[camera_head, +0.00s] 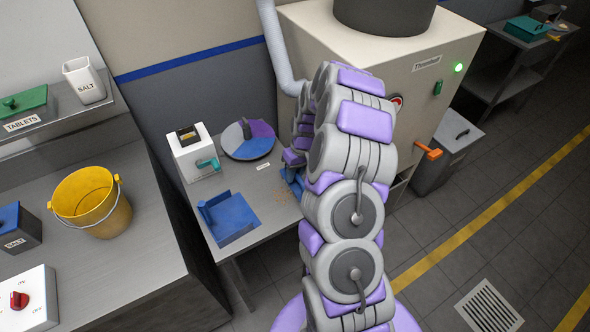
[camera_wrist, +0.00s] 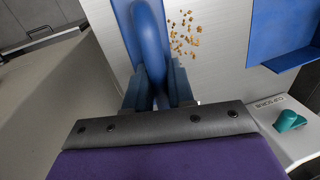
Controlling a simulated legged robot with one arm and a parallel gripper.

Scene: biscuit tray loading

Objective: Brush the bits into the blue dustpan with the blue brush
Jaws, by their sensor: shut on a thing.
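My gripper (camera_wrist: 157,82) is shut on the handle of the blue brush (camera_wrist: 150,38). In the head view the brush (camera_head: 293,180) shows at the right edge of the small metal table, partly hidden by my arm. The tan bits (camera_wrist: 184,34) lie scattered on the table right beside the brush; in the head view they form a faint patch (camera_head: 283,194) between brush and dustpan. The blue dustpan (camera_head: 229,222) lies at the table's front left, and part of it (camera_wrist: 278,38) shows at the right in the wrist view. Whether the bristles touch the table cannot be seen.
A white box with a teal knob (camera_head: 190,152) and a round disc with coloured sectors (camera_head: 248,140) stand behind the dustpan. A large cream machine (camera_head: 350,55) stands behind my arm. A yellow bucket (camera_head: 92,203) sits on the left counter.

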